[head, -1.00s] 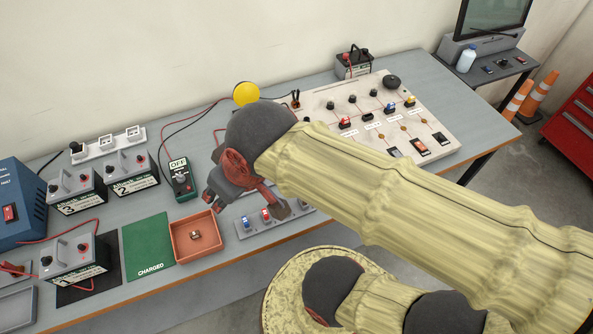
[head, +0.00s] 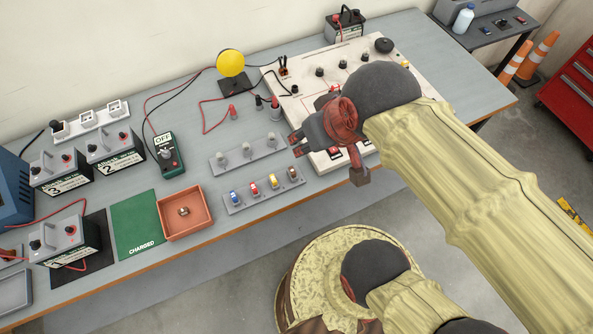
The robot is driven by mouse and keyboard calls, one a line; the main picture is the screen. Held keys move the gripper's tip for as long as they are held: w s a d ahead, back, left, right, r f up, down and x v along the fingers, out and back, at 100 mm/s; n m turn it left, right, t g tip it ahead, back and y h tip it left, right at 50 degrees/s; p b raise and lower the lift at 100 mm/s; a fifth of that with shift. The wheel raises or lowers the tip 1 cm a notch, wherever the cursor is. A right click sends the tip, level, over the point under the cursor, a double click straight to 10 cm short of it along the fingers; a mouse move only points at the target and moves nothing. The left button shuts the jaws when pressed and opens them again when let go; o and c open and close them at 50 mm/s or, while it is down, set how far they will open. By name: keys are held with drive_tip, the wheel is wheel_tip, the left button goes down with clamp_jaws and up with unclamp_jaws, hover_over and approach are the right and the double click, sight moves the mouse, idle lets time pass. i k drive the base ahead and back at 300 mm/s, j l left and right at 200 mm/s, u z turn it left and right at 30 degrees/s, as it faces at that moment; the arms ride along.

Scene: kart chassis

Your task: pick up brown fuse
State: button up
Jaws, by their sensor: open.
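A brown fuse (head: 293,175) stands at the right end of the grey fuse rack (head: 232,209), beside the yellow fuse (head: 273,181), red fuse (head: 254,189) and blue fuse (head: 234,197). A small brownish piece (head: 184,211) lies in the orange tray (head: 163,227); I cannot tell what it is. My gripper (head: 328,160) is open and looks empty. In the picture it is to the right of and slightly above the brown fuse, apart from it. It hides part of the white circuit board (head: 311,99).
A second grey rack (head: 246,155) with several pale pegs is just behind the fuse rack. A yellow lamp (head: 230,64) and small red and black posts stand further back. A green mat (head: 135,222) and battery boxes (head: 116,148) are at left.

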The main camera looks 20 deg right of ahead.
sight(292, 172)
drive_tip(key=z, duration=1.05)
drive_tip(key=u, duration=1.05)
drive_tip(key=i+j+z, duration=0.1)
drive_tip(key=j, duration=1.55)
drive_tip(key=i+z, duration=0.05)
drive_tip(key=i, duration=0.05)
